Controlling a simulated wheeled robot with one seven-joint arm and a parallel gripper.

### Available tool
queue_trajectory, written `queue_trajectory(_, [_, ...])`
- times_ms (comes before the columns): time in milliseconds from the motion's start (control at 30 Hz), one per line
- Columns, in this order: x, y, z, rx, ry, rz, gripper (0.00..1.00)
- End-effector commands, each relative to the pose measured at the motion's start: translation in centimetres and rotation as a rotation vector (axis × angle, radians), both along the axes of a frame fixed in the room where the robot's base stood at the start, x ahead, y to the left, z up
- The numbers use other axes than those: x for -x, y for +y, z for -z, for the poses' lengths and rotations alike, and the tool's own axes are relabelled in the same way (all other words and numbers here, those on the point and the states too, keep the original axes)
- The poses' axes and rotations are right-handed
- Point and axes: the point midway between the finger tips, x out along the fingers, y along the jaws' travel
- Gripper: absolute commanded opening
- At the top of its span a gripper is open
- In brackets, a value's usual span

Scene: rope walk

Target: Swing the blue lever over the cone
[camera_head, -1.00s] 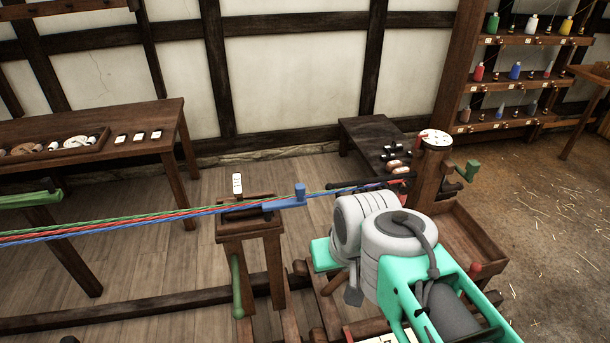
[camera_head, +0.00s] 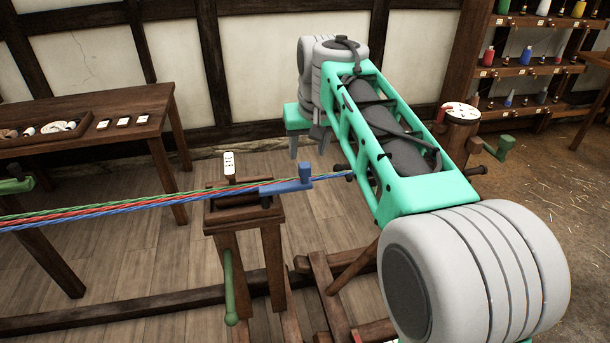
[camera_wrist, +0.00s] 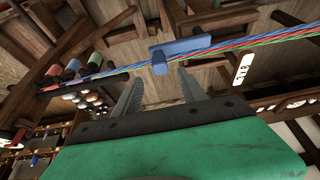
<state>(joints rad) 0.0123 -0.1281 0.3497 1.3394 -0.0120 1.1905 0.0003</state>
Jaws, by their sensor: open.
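The blue lever (camera_head: 282,186) lies along the strands on top of a wooden stand (camera_head: 245,216), with an upright knob at its right end. It also shows in the wrist view (camera_wrist: 184,47), just beyond my fingertips. My gripper (camera_head: 307,155) is open and empty, fingers pointing down, above and behind the knob in the head view. In the wrist view my gripper (camera_wrist: 158,77) has its two fingers apart, with the lever's knob between their lines but not visibly gripped. I cannot make out the cone clearly; the lever and strands lie around its likely place.
Red, green and blue strands (camera_head: 130,207) run from the left to the stand. A white dotted tag (camera_head: 229,163) stands behind the lever. A green handle (camera_head: 230,290) hangs on the stand. A post with a round dial (camera_head: 459,112) and green crank (camera_head: 499,148) stands right.

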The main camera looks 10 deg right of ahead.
Motion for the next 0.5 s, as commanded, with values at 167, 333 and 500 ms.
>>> queue_trajectory(167, [-1.1,0.0,2.7,0.0,0.003,-0.001,0.49])
queue_trajectory(333, [-2.2,0.0,5.4,0.0,0.001,-0.001,0.49])
queue_trajectory(500, [-2.7,0.0,6.4,0.0,-0.002,-0.001,0.49])
